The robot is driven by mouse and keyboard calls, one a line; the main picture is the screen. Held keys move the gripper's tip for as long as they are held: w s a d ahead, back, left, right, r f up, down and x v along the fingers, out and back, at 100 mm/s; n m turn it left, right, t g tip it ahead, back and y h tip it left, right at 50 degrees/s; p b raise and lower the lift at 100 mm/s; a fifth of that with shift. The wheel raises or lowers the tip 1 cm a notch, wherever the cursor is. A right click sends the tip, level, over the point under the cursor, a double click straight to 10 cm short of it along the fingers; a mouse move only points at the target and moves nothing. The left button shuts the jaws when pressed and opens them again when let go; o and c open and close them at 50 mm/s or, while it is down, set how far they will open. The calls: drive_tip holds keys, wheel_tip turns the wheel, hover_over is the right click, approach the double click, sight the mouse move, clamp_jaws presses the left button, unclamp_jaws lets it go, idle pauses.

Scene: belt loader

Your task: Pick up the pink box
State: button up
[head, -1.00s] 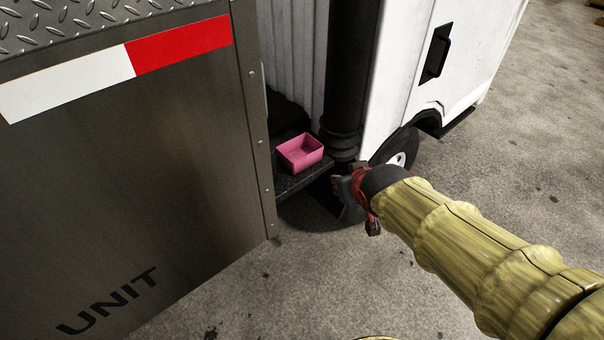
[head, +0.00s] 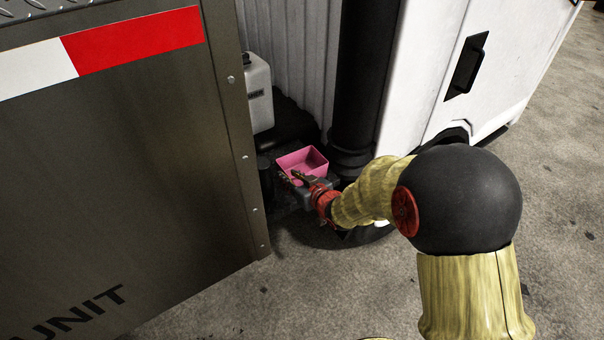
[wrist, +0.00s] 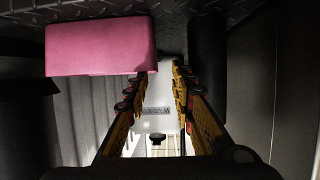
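The pink box (head: 313,157) is an open-topped tray on the dark step between the grey metal panel and the white vehicle. My gripper (head: 294,178) is at the near side of the box in the head view, overlapping its near wall. In the wrist view, the pink box (wrist: 100,48) is at the upper left, beside the left finger and outside the gap. There my gripper (wrist: 160,76) is open, with nothing between the fingers. I cannot tell whether a finger touches the box.
A white container (head: 257,92) stands behind the box, left of a thick black column (head: 362,85). The grey panel (head: 120,170) borders the step on the left. The white vehicle body (head: 430,90) is on the right. Open concrete floor (head: 250,300) lies in front.

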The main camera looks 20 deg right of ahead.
sight(283, 171)
drive_tip(key=shift+w+a+f, duration=0.2)
drive_tip(key=shift+w+f, duration=0.1)
drive_tip(key=shift+w, duration=0.3)
drive_tip(key=x, duration=0.1)
drive_tip(key=b+x, duration=0.2)
drive_tip(key=x, duration=0.1)
drive_tip(key=shift+w+d+f, duration=0.1)
drive_tip(key=shift+d+f, duration=0.05)
drive_tip(key=shift+d, duration=0.2)
drive_tip(key=shift+w+a+f, duration=0.1)
drive_tip(key=shift+w+a, duration=0.1)
drive_tip(key=shift+w, duration=0.35)
clamp_jaws()
